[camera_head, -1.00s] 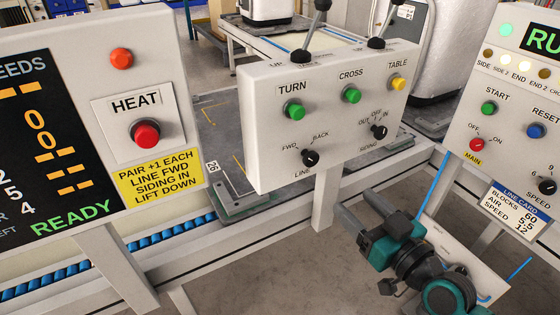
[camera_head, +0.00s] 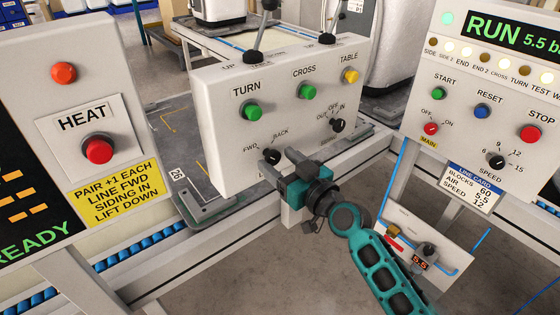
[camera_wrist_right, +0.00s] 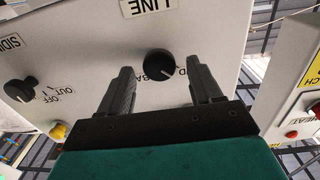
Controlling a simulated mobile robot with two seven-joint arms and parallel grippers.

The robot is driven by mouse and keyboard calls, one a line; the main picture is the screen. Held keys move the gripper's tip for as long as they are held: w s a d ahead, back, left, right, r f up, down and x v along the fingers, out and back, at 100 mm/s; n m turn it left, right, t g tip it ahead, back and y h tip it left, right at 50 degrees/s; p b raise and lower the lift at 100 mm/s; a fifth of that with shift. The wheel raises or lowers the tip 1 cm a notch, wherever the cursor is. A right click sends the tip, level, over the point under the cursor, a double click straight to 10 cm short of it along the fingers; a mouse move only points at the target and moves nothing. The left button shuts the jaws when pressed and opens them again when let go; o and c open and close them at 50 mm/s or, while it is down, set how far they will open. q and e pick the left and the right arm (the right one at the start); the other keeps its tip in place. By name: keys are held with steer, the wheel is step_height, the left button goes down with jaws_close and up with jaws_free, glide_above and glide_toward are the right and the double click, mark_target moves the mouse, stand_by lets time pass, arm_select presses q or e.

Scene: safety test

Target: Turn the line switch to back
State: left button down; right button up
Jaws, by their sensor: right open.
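The line switch (camera_head: 271,156) is a round black knob on the white panel, below the FWD and BACK labels and above the LINE label. My right gripper (camera_head: 279,163) is in front of it, with its two dark fingers apart. In the right wrist view the knob (camera_wrist_right: 159,63) shows just beyond and between the open fingertips (camera_wrist_right: 163,76), with no visible contact. Its white mark points to the lower right there, toward the partly hidden FWD label. The fingers cover part of the lettering. My left gripper is not in view.
The siding knob (camera_head: 338,125) sits to the right on the same panel, below green TURN (camera_head: 252,112) and CROSS (camera_head: 308,92) buttons and a yellow TABLE button (camera_head: 351,76). The HEAT panel (camera_head: 98,150) stands left. The RUN panel (camera_head: 485,110) stands right.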

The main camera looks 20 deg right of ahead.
steer(key=shift+w+a, duration=0.1)
steer(key=shift+w, duration=0.15)
steer(key=c, duration=1)
